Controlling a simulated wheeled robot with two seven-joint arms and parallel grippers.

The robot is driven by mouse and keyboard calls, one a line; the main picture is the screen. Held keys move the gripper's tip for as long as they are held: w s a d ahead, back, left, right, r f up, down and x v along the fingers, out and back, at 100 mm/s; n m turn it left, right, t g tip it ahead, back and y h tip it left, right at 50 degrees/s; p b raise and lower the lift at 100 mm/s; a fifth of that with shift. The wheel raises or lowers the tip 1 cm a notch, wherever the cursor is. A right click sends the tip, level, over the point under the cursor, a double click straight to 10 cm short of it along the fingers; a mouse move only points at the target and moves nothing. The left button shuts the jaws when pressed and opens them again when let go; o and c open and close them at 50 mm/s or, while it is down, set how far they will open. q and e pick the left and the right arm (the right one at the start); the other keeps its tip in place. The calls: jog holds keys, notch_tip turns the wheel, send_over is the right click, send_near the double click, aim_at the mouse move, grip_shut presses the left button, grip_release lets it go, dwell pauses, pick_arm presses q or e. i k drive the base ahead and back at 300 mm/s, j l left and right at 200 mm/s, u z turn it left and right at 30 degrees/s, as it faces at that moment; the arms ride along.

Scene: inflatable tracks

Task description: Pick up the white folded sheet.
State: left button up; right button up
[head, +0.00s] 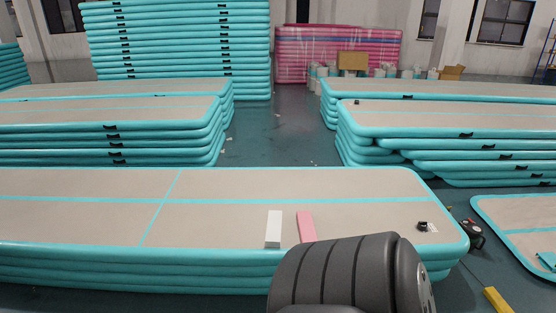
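The white folded sheet (273,228) is a narrow white block shape lying on the beige top of the nearest inflatable track (80,220), close to its front edge. A pink folded piece (306,224) lies just to its right, with a small gap between them. The near end of the pink piece meets a dark grey ribbed part of my own body, which hides some of the track's front edge. The white sheet is in plain view and nothing touches it from above. Neither of my grippers shows in the head view.
Stacked tracks stand behind at left (110,135) and right (460,120), with an open floor aisle (270,135) between. A small black valve (422,226) sits on the near track's right end. A black device (473,234) and yellow block (497,299) are on the floor at right.

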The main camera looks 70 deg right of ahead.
aim_at(273, 232)
jog(key=z, duration=1.8)
jog(key=i+j+z, duration=0.1)
jog(key=z, duration=0.3)
jog(key=i+j+z, duration=0.15)
jog(key=i+z, duration=0.2)
jog(key=i, duration=0.5)
